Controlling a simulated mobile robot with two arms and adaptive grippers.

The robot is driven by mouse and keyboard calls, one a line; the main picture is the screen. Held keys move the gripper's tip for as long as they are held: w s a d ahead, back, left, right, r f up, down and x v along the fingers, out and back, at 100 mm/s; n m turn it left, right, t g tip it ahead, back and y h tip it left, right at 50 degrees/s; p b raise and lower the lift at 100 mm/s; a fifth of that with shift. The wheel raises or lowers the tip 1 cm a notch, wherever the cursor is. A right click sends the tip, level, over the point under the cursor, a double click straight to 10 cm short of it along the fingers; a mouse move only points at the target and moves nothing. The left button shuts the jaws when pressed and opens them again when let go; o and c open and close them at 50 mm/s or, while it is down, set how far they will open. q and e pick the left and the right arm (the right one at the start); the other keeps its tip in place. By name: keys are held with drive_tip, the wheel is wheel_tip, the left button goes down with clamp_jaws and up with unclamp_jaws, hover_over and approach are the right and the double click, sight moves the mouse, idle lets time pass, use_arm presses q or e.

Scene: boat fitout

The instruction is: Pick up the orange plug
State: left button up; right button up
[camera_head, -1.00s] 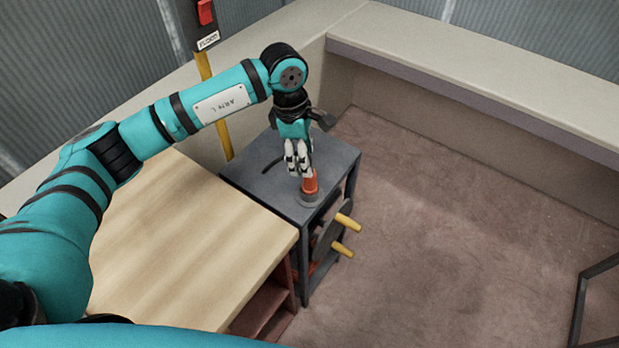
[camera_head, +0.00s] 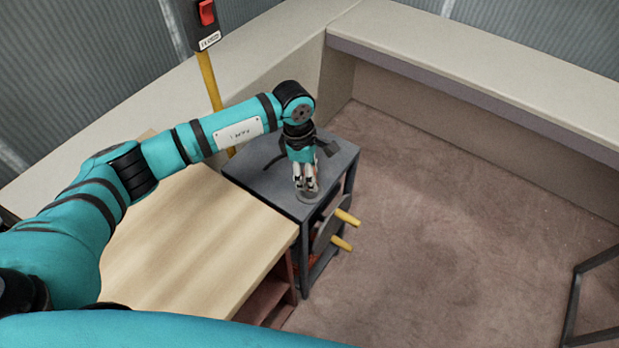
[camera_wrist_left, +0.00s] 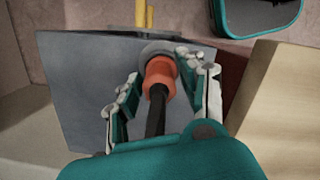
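The orange plug (camera_wrist_left: 158,72) shows in the left wrist view, with a dark shaft or cable running from it towards the camera. It sits at a round grey base (camera_head: 309,198) on the near edge of the dark grey cabinet top (camera_head: 262,170). My left gripper (camera_head: 306,187) is down over the plug and hides it in the head view. In the left wrist view its fingers are apart, one on each side of the plug, with a gap on the left and the right finger close to it. My right gripper is not in view.
A wooden worktop (camera_head: 195,235) adjoins the cabinet on the left. Yellow handles (camera_head: 342,243) stick out from the cabinet's side. A yellow post with a red switch (camera_head: 207,13) stands behind. The floor (camera_head: 440,230) to the right is open.

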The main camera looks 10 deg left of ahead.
use_arm(q)
clamp_jaws()
drive_tip(key=shift+r, duration=0.1)
